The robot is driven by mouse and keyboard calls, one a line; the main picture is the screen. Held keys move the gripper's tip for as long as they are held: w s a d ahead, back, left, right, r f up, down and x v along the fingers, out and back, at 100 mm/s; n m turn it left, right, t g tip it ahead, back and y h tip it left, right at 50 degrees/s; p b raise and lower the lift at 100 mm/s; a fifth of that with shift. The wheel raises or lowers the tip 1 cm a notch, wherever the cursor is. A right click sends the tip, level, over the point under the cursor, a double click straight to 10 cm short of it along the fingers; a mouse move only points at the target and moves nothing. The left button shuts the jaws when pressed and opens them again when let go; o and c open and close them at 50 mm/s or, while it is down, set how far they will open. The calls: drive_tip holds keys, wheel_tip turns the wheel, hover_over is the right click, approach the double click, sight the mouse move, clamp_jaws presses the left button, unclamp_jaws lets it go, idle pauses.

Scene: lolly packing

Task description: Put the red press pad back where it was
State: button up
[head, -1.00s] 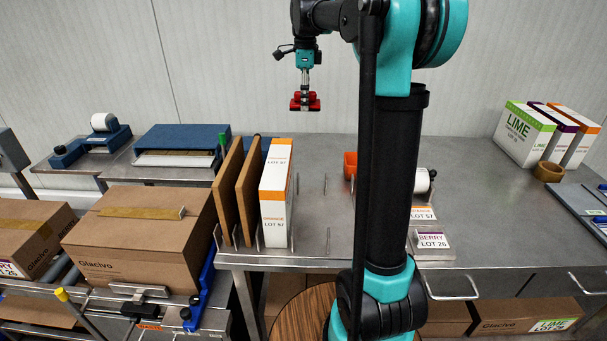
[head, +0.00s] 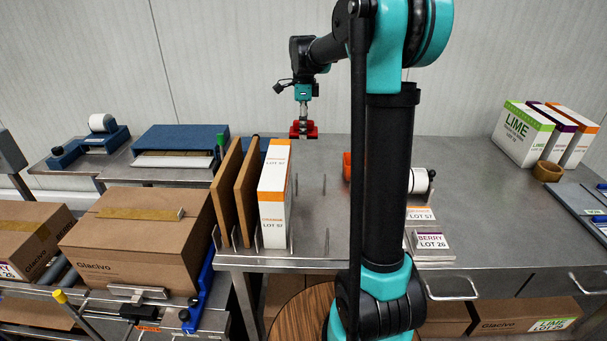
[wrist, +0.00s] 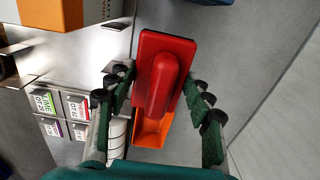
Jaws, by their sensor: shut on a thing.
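The red press pad (head: 296,131) hangs from my gripper (head: 304,122) in the head view, above the back part of the steel table. In the wrist view the pad (wrist: 150,48) shows its flat red plate and raised handle between the two green fingers of my gripper (wrist: 160,85). My gripper is shut on the pad. An orange open holder (wrist: 153,132) lies below the pad in the wrist view, partly covered by it. The same orange holder (head: 347,165) shows in the head view, mostly hidden behind my arm.
An orange-and-white box (head: 273,210) and brown cardboard panels (head: 228,190) stand upright in a rack at the table's left edge. A white roll (head: 418,181) and label stacks (head: 430,243) stand right of my arm. The table's middle (head: 318,205) is largely bare.

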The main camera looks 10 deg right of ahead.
sight(304, 178)
wheel_tip(304, 178, down, 17)
drive_tip(key=shift+f, duration=0.15)
idle(0.4)
drive_tip(key=o, duration=1)
drive_tip(key=shift+f, duration=0.1)
drive_tip(key=shift+c, duration=0.2)
wheel_tip(304, 178, up, 12)
